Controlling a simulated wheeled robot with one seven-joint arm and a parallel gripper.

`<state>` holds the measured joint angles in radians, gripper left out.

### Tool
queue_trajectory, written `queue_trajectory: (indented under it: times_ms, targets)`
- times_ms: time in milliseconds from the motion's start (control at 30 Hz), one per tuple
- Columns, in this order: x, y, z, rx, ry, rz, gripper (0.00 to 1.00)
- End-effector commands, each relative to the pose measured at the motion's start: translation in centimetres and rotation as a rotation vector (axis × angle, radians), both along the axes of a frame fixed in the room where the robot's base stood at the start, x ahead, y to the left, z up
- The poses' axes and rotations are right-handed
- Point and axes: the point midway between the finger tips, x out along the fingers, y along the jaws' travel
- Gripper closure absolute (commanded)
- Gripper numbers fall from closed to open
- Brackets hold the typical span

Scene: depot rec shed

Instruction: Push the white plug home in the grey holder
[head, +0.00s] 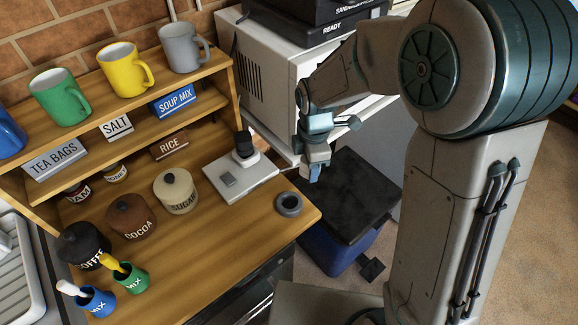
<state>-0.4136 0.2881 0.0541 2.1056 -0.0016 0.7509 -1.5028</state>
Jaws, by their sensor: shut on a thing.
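A dark grey ring-shaped holder (289,204) with an open middle lies on the wooden counter near its right edge. My gripper (314,172) points down beyond the counter's right edge, above and right of the ring and apart from it. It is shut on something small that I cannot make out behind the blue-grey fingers. I cannot pick out the white plug for certain. A small white block with a black top (245,154) stands upright on a pale flat plate (255,184), left of my gripper.
A wooden shelf (210,102) with mugs and labels stands at the back left. Lidded jars and two small pots line the counter (215,240). A white microwave-like box (275,75) is behind my gripper. A dark-lidded blue bin (345,195) stands below right. The counter's front right is clear.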

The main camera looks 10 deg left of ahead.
Motion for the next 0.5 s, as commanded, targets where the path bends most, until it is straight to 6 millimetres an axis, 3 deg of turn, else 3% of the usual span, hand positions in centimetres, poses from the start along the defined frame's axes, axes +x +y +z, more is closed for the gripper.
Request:
queue_trajectory:
  times_ms: [200, 333, 500]
  targets:
    - [-4.0, 3.1, 2.4, -0.004, -0.009, 0.487, 0.81]
    - [-5.2, 3.9, 3.0, -0.008, -0.011, 0.655, 0.81]
    - [-5.8, 4.2, 3.0, -0.009, -0.012, 0.734, 0.81]
